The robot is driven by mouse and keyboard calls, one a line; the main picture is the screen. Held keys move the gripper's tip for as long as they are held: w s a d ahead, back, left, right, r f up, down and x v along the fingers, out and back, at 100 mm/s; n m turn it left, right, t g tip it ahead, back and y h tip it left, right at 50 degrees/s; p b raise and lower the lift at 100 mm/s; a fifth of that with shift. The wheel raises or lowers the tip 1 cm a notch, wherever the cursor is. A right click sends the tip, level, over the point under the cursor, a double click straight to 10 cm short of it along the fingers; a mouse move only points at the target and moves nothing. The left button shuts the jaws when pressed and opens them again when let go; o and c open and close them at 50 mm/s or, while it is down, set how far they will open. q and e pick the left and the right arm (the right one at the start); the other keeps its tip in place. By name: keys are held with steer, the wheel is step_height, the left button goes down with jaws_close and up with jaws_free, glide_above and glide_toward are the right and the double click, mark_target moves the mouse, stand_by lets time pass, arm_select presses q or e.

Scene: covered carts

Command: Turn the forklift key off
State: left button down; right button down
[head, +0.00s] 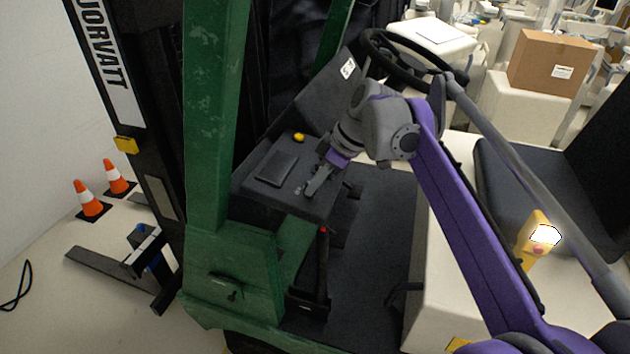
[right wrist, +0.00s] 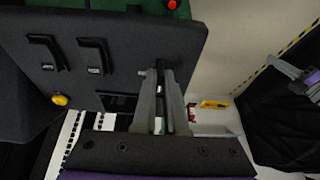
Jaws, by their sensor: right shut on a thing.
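The forklift's dark console (head: 262,196) lies below the steering wheel (head: 405,58). My right gripper (head: 309,190) reaches down to the right part of this console. In the right wrist view my right gripper (right wrist: 160,76) has its fingers close together, shut on the key at the console panel (right wrist: 120,28). The key is mostly hidden between the fingertips, and I cannot tell its turn angle.
A yellow knob (head: 299,137) and a flat dark pad (head: 277,168) are on the console. Two black levers (right wrist: 94,56) stand beside the gripper in the wrist view. The green forklift post (head: 213,110) rises to the left, and the seat (head: 520,190) is at the right.

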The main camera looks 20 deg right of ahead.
steer(key=c, duration=1)
jaws_free()
steer(key=shift+o, duration=0.2)
arm_select(q)
steer(key=shift+w+r+p, duration=0.45)
steer(key=shift+r+p, duration=0.05)
steer(key=shift+r, duration=0.35)
arm_select(e)
steer(key=v, duration=1.1)
steer(key=shift+f, duration=0.15)
steer(key=s+f+m+t+h, duration=0.1)
steer(key=s+f+m, duration=0.2)
steer(key=s+f, duration=0.3)
steer(key=s+a+f+m+t+h, duration=0.1)
steer(key=s+f+m, duration=0.3)
steer(key=f, duration=0.9)
steer(key=s+a+f+m+h, duration=0.1)
steer(key=s+f+m, duration=0.3)
steer(key=s+f, duration=0.6)
steer(key=shift+s+t+h, duration=0.2)
steer(key=shift+t+h, duration=0.2)
steer(key=shift+h, duration=0.4)
